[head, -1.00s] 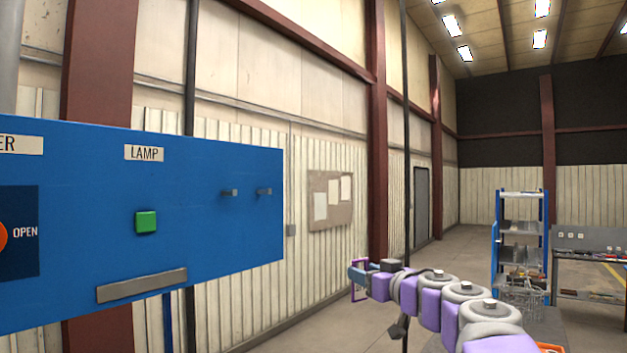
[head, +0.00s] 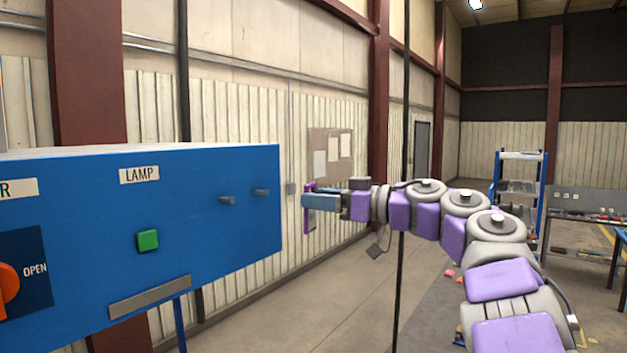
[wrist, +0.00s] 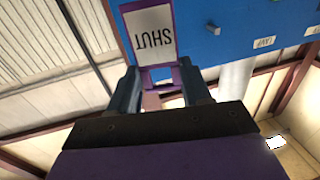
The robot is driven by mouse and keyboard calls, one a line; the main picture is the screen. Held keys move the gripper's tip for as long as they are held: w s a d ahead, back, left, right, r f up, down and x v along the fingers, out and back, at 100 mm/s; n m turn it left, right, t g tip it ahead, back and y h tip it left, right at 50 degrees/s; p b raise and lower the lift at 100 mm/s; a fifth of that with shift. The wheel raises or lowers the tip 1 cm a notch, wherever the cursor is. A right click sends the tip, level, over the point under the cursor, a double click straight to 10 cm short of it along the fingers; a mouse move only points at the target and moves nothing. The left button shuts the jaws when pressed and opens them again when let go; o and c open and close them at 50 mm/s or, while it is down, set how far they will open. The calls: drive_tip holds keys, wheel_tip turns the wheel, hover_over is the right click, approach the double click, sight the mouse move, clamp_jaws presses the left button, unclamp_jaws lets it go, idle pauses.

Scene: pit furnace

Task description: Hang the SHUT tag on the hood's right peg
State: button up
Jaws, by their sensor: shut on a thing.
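The SHUT tag (wrist: 150,32) is a white plate in a purple frame, upside down in the wrist view. In the head view it shows as a thin purple edge (head: 309,225). My gripper (head: 308,201) is shut on the tag, whose purple frame lies between the two fingers (wrist: 160,82). The blue hood (head: 205,240) is left of my gripper in the head view. Its right peg (head: 262,192) is the one nearest the panel's right edge, with a gap between it and the tag. The left peg (head: 227,200) is bare too.
The hood carries a LAMP label (head: 139,175), a green button (head: 147,240), a grey strip (head: 150,297) and an orange OPEN knob (head: 8,283). A pinboard (head: 330,155) hangs on the wall behind. A shelf rack (head: 520,185) and workbench (head: 590,220) stand far right.

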sight(256, 198)
drive_tip(key=shift+n+g+y, duration=0.3)
drive_tip(key=shift+n+g, duration=0.1)
drive_tip(key=shift+g, duration=0.2)
drive_tip(key=shift+s+p+x, duration=0.2)
drive_tip(key=shift+p+x, duration=1.5)
drive_tip(key=shift+x, duration=4)
drive_tip(key=shift+w+f, duration=0.1)
drive_tip(key=shift+f, duration=0.2)
drive_tip(key=shift+w+d+f+p, duration=0.1)
drive_tip(key=shift+w+f+p, duration=0.05)
drive_tip(key=shift+p, duration=0.35)
drive_tip(key=shift+f, duration=0.15)
